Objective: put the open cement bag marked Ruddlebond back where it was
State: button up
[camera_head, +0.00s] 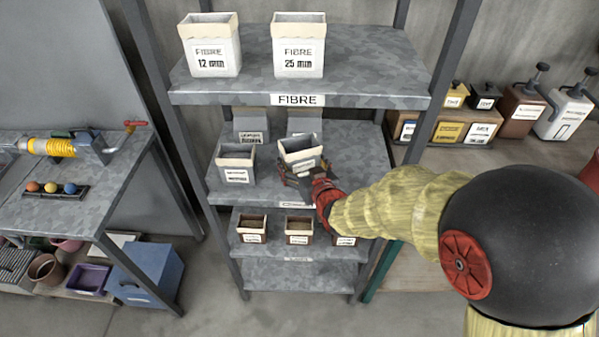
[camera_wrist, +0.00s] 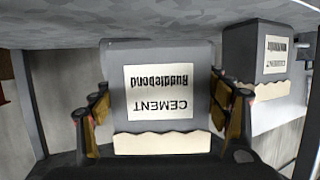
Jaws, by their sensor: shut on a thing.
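The open cement bag marked Ruddlebond (camera_head: 299,146) is a grey bag with a cream rolled rim and a white label. It is at the middle shelf (camera_head: 355,150), right of another open bag, and looks slightly tilted in the head view. My gripper (camera_head: 304,178) is shut on it from the front. In the wrist view the bag (camera_wrist: 160,60) appears upside down, its label readable as CEMENT Ruddlebond, with a finger of my gripper (camera_wrist: 158,108) on each side. I cannot tell whether its base touches the shelf.
A similar open cement bag (camera_head: 236,165) stands close on the left; it shows in the wrist view (camera_wrist: 262,52). Grey bags stand behind both. Fibre bags (camera_head: 210,50) are on the shelf above, and small brown boxes (camera_head: 251,228) below. A rack post (camera_head: 180,120) bounds the left.

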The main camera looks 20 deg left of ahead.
aim_at(299, 171)
jog(key=shift+w+a+f+b, duration=0.15)
jog(key=shift+f+b, duration=0.35)
jog(key=shift+f, duration=1.2)
jog(key=shift+f, duration=0.2)
jog(key=o, duration=1.7)
jog(key=shift+c, duration=0.2)
jog(key=shift+o, duration=0.6)
jog(key=shift+r, duration=0.1)
jog(key=shift+r, duration=0.15)
jog(key=p+v, duration=0.2)
jog(key=v, duration=1)
jog(key=shift+p, duration=0.35)
